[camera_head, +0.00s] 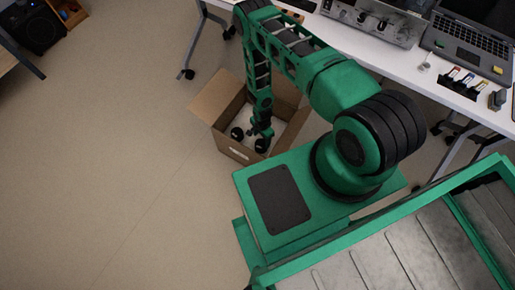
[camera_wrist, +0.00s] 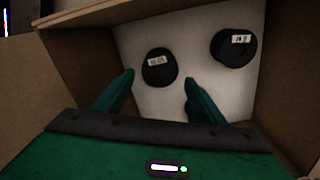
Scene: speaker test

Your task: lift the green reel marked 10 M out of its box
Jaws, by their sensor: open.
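An open cardboard box (camera_head: 236,148) stands on the floor, and my gripper (camera_head: 263,134) reaches down into it. One reel (camera_wrist: 158,75) is near the middle, just beyond and between the tips of my open gripper (camera_wrist: 160,78). The other reel (camera_wrist: 232,54) is to the right, outside the fingers. Both have small white labels on top that are too small to read surely. Both look nearly black, so I cannot tell which is green. Nothing is held between the fingers.
Cardboard walls (camera_wrist: 285,75) and open flaps (camera_head: 215,95) surround the gripper. A white table (camera_head: 405,62) with equipment and a laptop (camera_head: 466,43) stands behind to the right. Open floor (camera_head: 110,150) lies to the left of the box.

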